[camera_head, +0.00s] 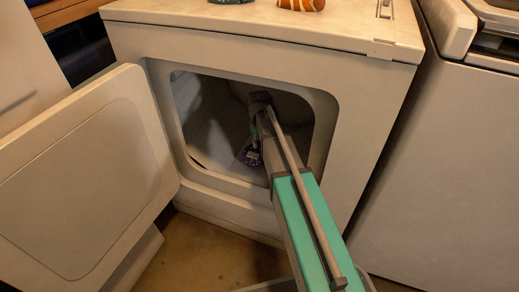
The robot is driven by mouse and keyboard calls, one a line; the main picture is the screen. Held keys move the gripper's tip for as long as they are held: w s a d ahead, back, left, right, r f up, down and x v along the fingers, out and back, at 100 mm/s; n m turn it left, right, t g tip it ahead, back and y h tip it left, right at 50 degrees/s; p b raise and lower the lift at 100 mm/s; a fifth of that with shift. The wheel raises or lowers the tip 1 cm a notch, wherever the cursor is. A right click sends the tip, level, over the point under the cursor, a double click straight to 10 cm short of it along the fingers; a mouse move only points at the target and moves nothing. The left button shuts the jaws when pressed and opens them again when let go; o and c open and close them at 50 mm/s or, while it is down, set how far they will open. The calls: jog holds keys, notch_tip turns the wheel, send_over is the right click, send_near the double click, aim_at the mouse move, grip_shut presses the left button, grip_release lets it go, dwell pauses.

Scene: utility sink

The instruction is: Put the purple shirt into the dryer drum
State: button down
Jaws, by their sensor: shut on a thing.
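The dryer's square opening shows the pale dryer drum (205,125) inside. My arm reaches in through the opening from the lower right, and its wrist bends down within the drum. My gripper (253,144) is inside the drum, partly hidden by my own arm, and shut on the purple shirt (249,156). Only a small, dark, purple-and-white patterned bit of the shirt shows, at the gripper's tip. Whether it touches the drum's floor I cannot tell.
The dryer door (85,185) stands wide open to the left. The opening's rim (322,130) is close to my arm on the right. An orange striped object (301,4) sits on the dryer top. Another white appliance (450,170) stands to the right.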

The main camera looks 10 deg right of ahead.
jog(key=shift+f+b, duration=0.95)
jog(key=shift+f, duration=0.3)
jog(key=shift+f, duration=0.15)
jog(key=shift+c, duration=2.2)
grip_release()
jog(key=shift+r, duration=0.25)
notch_tip(320, 180, up, 12)
jog(key=p, duration=1.2)
jog(key=shift+s+f, duration=0.1)
jog(key=s+a+m, duration=0.2)
jog(key=s+m, duration=0.3)
jog(key=s, duration=1.5)
jog(key=shift+s+a, duration=0.25)
jog(key=shift+s, duration=0.05)
